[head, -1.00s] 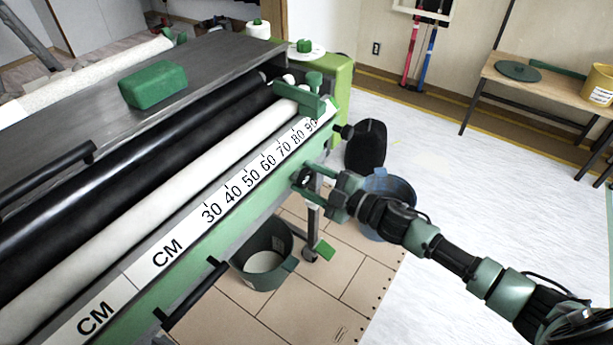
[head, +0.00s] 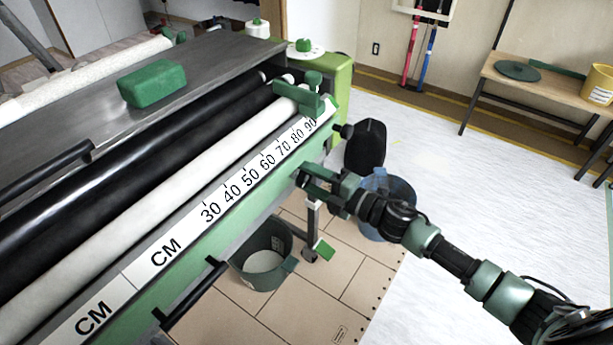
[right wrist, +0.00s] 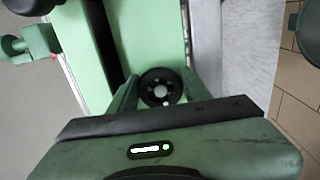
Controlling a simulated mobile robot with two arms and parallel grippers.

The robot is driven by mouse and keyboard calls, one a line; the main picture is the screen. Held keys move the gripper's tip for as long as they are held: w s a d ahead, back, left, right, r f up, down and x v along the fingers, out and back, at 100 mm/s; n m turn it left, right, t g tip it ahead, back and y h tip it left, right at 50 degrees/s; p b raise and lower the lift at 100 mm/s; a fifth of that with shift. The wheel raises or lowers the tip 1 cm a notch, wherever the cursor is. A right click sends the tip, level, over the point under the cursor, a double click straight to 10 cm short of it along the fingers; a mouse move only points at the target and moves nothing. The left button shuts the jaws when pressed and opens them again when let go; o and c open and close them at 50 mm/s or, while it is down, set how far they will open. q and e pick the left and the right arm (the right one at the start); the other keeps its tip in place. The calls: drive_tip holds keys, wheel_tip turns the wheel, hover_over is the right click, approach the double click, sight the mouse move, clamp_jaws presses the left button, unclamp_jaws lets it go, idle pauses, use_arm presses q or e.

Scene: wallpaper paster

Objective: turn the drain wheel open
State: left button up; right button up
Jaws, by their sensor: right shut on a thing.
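The drain wheel (right wrist: 160,88) is a small black round knob with a pale centre on the green front of the pasting machine. In the right wrist view it sits between the two green fingers of my right gripper (right wrist: 158,92). In the head view my right gripper (head: 308,182) reaches in from the right to the machine's front, below the high end of the CM scale, and its fingers largely hide the wheel. The gripper is shut on the wheel. My left gripper is not in view.
A dark green bucket (head: 264,262) with pale contents stands on the floor below the machine. A blue bucket (head: 393,190) and a black object (head: 367,147) stand behind my right arm. A green block (head: 152,84) lies on the machine's top. White floor at right is open.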

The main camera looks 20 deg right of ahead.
idle(0.4)
drive_tip(key=o, duration=1.3)
drive_tip(key=shift+o, duration=0.3)
drive_tip(key=v, duration=0.7)
drive_tip(key=shift+s+d, duration=0.2)
drive_tip(key=shift+s, duration=0.15)
